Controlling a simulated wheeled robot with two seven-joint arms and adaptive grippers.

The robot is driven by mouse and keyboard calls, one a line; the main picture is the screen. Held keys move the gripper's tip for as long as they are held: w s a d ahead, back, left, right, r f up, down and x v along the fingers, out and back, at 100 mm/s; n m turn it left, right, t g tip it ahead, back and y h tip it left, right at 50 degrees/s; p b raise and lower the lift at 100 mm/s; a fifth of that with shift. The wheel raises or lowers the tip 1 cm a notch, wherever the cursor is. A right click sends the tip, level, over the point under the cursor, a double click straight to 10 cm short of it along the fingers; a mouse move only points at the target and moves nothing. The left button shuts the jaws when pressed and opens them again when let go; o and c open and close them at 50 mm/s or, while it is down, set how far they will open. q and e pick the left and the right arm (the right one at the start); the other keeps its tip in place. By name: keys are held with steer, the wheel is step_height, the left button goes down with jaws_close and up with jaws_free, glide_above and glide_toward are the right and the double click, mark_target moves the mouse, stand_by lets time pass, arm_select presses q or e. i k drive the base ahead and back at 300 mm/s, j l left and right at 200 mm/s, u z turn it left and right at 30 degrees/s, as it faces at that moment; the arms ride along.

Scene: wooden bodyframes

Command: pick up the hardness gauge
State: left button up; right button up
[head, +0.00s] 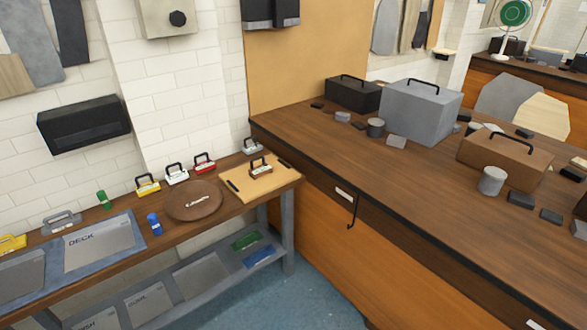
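I cannot tell for certain which thing is the hardness gauge; no readable label marks one. Several small blocks with arched handles stand along the left bench: a yellow one (147,185), a white one (177,174), a red one (204,163) and a grey one (252,147). A brown handled block (260,168) stands on a tan board (236,189). A small pale item (197,201) lies on a round brown tray (180,213). Neither of my grippers is in view.
A blue bottle (155,225) and a green one (103,199) stand on the left bench (125,258), near a grey "DECK" panel (104,246). The right counter (330,147) holds large handled boxes, including a grey one (418,113). Blue floor (275,300) shows between them.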

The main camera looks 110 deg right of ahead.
mark_target(259, 171)
steer(key=z, duration=3.55)
